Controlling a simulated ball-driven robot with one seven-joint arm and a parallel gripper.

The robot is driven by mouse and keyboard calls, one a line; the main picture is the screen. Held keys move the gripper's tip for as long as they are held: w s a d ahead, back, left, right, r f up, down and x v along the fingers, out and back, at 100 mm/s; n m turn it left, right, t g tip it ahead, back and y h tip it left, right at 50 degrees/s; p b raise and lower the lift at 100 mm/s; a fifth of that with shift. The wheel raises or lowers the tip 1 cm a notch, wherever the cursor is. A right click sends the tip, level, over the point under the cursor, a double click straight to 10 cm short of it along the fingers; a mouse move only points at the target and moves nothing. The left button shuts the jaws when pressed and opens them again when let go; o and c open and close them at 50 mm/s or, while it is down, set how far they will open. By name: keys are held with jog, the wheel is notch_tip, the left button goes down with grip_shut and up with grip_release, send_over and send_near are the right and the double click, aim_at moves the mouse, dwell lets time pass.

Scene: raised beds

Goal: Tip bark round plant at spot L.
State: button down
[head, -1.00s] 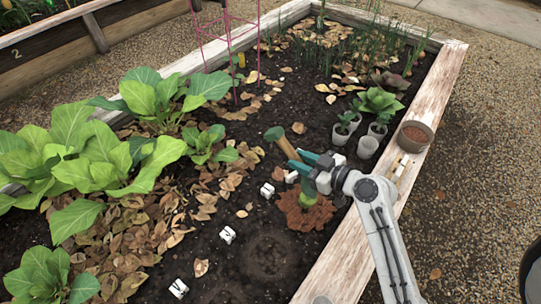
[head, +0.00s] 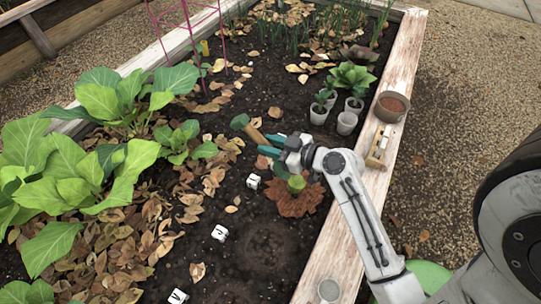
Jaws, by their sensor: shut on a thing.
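My gripper (head: 271,145), with teal fingers, is shut on a wooden-handled tool (head: 257,134). The tool's grey-green end points up and left, above the soil. Any far end of the tool is hidden by the gripper. Just below the gripper, reddish-brown bark (head: 298,203) lies in a rough patch on the soil. A green thing (head: 296,183) stands at the middle of the patch, partly hidden by my arm; I cannot tell for sure that it is the plant. A bowl of reddish-brown bark (head: 391,106) stands on the right-hand plank. White markers (head: 220,232) line the soil; their letters are unclear.
Small pots with seedlings (head: 347,122) stand in the bed near the right plank (head: 340,235). A small wooden item (head: 377,148) lies on that plank. Large leafy plants (head: 75,165) and dry leaves fill the left. Bare soil (head: 270,250) lies in front of the bark patch.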

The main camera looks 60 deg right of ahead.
notch_tip(320, 180, down, 4)
jog(key=shift+f+b, duration=0.1)
jog(key=shift+b, duration=0.95)
jog(key=w+g+p, duration=0.1)
jog(key=p, duration=0.3)
jog(key=shift+r, duration=0.3)
jog(key=shift+w+a+f+n+g+h+p, duration=0.2)
jog(key=shift+w+g+p, duration=0.7)
jog(key=shift+p, duration=0.75)
jog(key=shift+w+a+f+n+g+h+p, duration=0.1)
jog(key=shift+w+f+g+p, duration=0.4)
jog(key=shift+g+p, duration=0.9)
jog(key=shift+w+a+f+n+g+h+p, duration=0.1)
jog(key=shift+w+g+p, duration=0.7)
jog(key=shift+p, duration=1.1)
jog(key=shift+w, duration=0.1)
